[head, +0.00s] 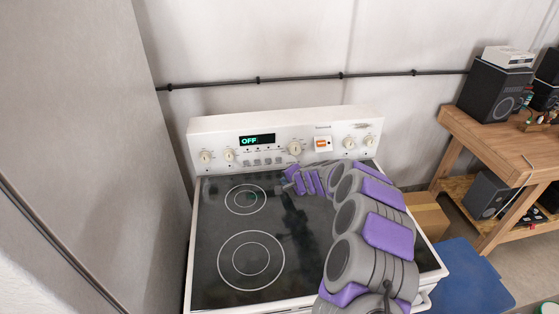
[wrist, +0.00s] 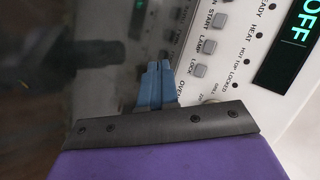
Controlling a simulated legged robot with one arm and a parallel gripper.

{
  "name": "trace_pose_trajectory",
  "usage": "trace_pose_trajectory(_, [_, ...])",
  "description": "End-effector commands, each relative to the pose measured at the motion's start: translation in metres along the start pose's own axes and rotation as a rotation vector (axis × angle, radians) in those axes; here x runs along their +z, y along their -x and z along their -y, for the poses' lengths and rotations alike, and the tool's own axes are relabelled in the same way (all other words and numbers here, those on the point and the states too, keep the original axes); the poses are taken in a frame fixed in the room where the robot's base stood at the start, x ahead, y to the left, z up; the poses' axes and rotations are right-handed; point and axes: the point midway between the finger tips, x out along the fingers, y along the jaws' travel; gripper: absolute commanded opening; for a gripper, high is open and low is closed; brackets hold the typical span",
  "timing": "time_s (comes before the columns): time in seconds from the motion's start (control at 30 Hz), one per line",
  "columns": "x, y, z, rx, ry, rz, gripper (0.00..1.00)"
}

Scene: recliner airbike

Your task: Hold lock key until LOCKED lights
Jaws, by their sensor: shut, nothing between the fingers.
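The LOCK key (wrist: 198,71) is a small grey key on the white control panel in the wrist view, in line with the LAMP key (wrist: 208,46). My gripper (wrist: 158,66) is shut and empty, with its blue fingertips to the left of the LOCK key; I cannot tell whether they touch the panel. The LOCKED indicator (wrist: 235,86) looks dark. The display (wrist: 288,38) reads OFF in green, and it also shows in the head view (head: 257,140). In the head view my gripper (head: 287,186) is in front of the panel, below its grey keys (head: 264,161).
The black glass cooktop (head: 213,250) lies below my arm. Dials such as the left knob (head: 206,157) and an orange switch (head: 321,143) are on the panel. A grey wall stands close on the left. A wooden bench (head: 495,150) with speakers stands at right.

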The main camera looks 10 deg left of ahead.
Motion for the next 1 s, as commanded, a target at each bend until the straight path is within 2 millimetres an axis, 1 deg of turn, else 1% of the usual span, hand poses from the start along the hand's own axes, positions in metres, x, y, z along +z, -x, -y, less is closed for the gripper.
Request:
trace_pose_trajectory(0.13, [-0.006, -0.008, 0.011, 0.003, 0.006, -0.004, 0.00])
trace_pose_trajectory(0.8, [-0.036, -0.043, 0.036, 0.000, 0.004, -0.005, 0.00])
trace_pose_trajectory(1.0, [-0.037, -0.052, 0.042, 0.001, 0.005, -0.003, 0.00])
